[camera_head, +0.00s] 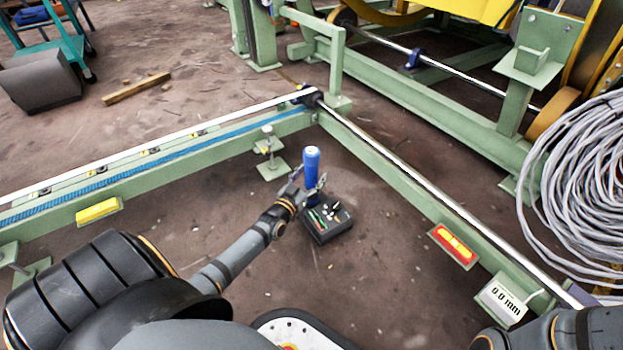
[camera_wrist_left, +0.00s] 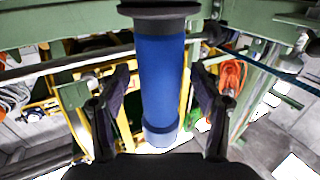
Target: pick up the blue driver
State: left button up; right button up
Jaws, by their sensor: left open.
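The blue driver (camera_head: 311,160) stands upright over a small black tool box on the floor, inside the corner of the green frame. Its lower part is partly hidden by my left gripper. My left gripper (camera_head: 313,187) is open, with its fingers at the driver. In the left wrist view, the blue driver (camera_wrist_left: 161,82) lies between the two open fingers (camera_wrist_left: 160,88), with a visible gap on each side. My right gripper does not show; only part of my right arm is at the bottom right.
The black tool box (camera_head: 326,222) holds several small items. Green frame beams (camera_head: 400,180) run behind and to the right. A grey cable coil (camera_head: 585,190) is at the right edge. A display reading 0.0 mm (camera_head: 502,299) sits at lower right. Bare floor lies around the box.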

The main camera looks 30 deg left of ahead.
pick_arm(q)
jog(key=shift+w+r, duration=0.1)
jog(key=shift+w, duration=0.15)
grip_shut()
jog(key=shift+r, duration=0.1)
